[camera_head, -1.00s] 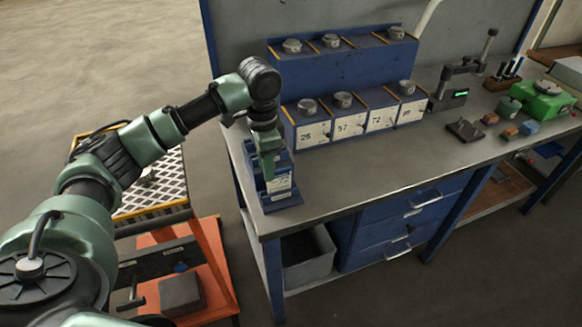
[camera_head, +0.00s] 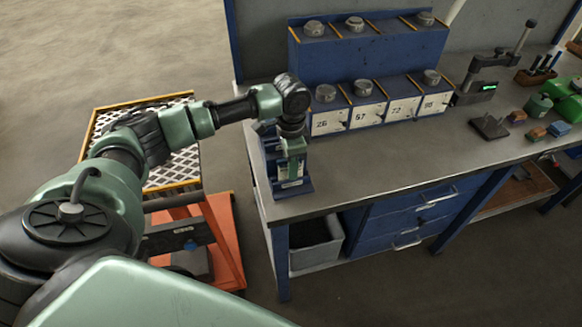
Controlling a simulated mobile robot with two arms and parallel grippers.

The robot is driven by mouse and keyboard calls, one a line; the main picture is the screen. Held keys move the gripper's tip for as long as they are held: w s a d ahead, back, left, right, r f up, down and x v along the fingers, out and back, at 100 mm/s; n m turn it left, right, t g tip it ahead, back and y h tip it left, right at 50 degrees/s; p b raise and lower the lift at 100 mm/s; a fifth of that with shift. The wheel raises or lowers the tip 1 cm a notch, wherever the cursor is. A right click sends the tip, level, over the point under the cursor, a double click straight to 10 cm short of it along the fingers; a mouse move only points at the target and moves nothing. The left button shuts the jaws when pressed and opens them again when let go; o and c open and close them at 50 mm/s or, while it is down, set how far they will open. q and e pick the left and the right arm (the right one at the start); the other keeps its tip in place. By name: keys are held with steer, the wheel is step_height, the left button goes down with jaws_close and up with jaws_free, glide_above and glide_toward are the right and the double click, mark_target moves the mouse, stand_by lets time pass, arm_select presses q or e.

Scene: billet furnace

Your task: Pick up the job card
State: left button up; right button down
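A blue rack (camera_head: 299,189) stands at the left front end of the grey workbench (camera_head: 400,165). A small white card-like face (camera_head: 289,170) shows in it, partly hidden; I cannot tell for sure whether it is the job card. My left gripper (camera_head: 292,157) points down over the rack, right in front of or at the white face. Its fingertips are too small and overlapped to tell whether they are open or shut, or whether they touch the card. My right gripper is not in view.
Blue bins with numbered white labels (camera_head: 407,107) stand behind and right of the rack. A measuring stand (camera_head: 478,88), a dark plate (camera_head: 489,127) and a green device (camera_head: 569,102) sit farther right. An orange cart (camera_head: 226,240) stands left of the bench. The bench front middle is clear.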

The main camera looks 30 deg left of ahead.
arm_select(q)
jaws_close()
steer(key=shift+r, duration=0.1)
steer(key=shift+r, duration=0.1)
